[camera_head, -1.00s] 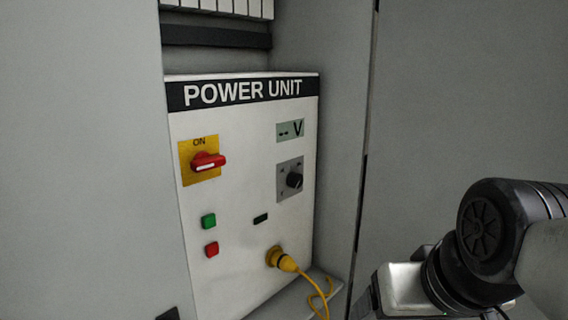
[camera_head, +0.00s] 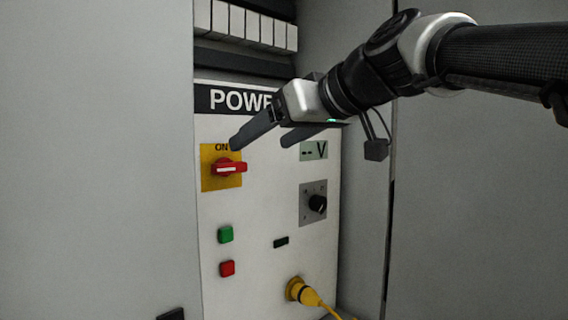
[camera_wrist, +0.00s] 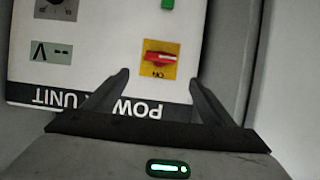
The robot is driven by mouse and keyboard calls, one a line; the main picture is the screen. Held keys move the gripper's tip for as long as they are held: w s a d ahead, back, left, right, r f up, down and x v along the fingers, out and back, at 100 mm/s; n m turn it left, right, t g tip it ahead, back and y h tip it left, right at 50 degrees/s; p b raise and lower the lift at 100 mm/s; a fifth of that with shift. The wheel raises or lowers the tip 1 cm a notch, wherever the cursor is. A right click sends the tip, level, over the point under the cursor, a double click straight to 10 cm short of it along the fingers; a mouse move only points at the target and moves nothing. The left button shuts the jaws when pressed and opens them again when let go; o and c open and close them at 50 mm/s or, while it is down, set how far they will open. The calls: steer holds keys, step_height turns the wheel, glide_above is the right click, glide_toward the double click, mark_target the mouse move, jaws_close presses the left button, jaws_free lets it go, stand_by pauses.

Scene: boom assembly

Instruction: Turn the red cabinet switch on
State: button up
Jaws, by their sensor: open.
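The red cabinet switch (camera_head: 228,168) is a red rotary handle on a yellow plate marked ON, at the upper left of the white power unit panel (camera_head: 262,210). Its handle lies roughly horizontal, with a white mark on it. My gripper (camera_head: 262,140) is open and empty, with its two dark fingers pointing left, just above and to the right of the switch. In the wrist view the switch (camera_wrist: 158,58) appears upside down, beyond and between the fingertips (camera_wrist: 158,78). The fingers appear apart from the handle.
Below the switch are a green button (camera_head: 226,234) and a red button (camera_head: 227,268). To the right are a display (camera_head: 313,151), a black knob (camera_head: 317,204) and a yellow plug (camera_head: 298,289) with cable. Grey cabinet walls flank the panel.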

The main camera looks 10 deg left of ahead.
mark_target(231, 163)
steer(key=x, duration=1.2)
steer(key=shift+f, duration=0.1)
steer(key=shift+s, duration=0.1)
steer(key=shift+c, duration=0.2)
steer(key=shift+d, duration=0.1)
steer(key=c, duration=1)
